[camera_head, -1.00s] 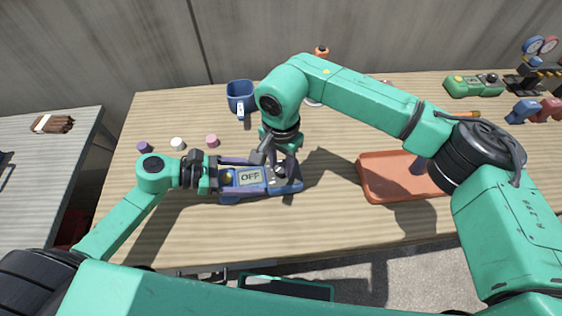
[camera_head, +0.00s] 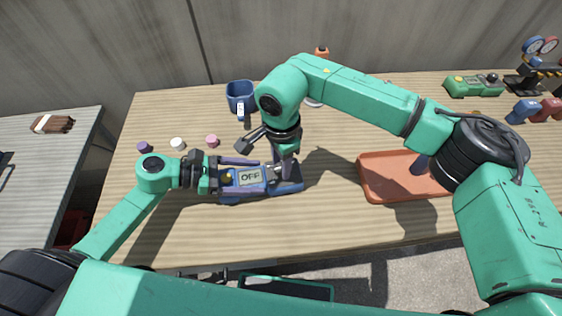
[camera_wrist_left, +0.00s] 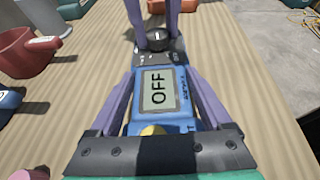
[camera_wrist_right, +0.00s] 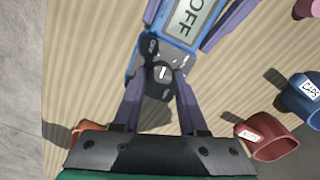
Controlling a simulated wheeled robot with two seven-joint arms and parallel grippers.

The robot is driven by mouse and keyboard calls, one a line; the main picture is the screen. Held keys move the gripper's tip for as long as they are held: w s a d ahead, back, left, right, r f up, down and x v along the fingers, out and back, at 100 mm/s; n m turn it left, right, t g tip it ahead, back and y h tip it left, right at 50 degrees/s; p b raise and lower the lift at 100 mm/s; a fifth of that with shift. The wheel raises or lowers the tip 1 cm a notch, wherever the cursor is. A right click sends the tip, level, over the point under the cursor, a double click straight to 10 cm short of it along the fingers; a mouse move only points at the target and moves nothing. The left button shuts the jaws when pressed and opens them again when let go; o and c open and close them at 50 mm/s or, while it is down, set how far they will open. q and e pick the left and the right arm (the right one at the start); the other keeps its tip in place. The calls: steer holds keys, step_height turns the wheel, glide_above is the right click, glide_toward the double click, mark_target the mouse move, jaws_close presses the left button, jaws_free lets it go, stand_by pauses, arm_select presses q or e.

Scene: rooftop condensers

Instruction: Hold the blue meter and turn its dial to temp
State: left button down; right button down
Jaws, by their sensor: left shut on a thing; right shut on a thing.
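The blue meter (camera_head: 243,183) lies face up on the wooden table, its display reading OFF. It fills the middle of the left wrist view (camera_wrist_left: 165,77). My left gripper (camera_head: 238,178) is shut on the meter, its purple fingers along both long sides. The round black dial (camera_wrist_right: 161,76) sits past the display, with a white mark on it; its printed labels are too small to read surely. My right gripper (camera_head: 281,169) comes down from above and is shut on the dial, a finger on each side. The dial is mostly hidden in the head view.
A red mug (camera_wrist_right: 270,138) shows in the right wrist view. Purple, white and pink caps (camera_head: 211,140) lie back left. An orange tray (camera_head: 375,185) is to the right. A green device (camera_head: 472,87) stands far right.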

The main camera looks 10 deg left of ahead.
steer(key=m, duration=0.4)
steer(key=shift+m, duration=0.3)
steer(key=m, duration=0.3)
steer(key=shift+m, duration=0.3)
steer(key=m, duration=1.9)
steer(key=shift+m, duration=1.8)
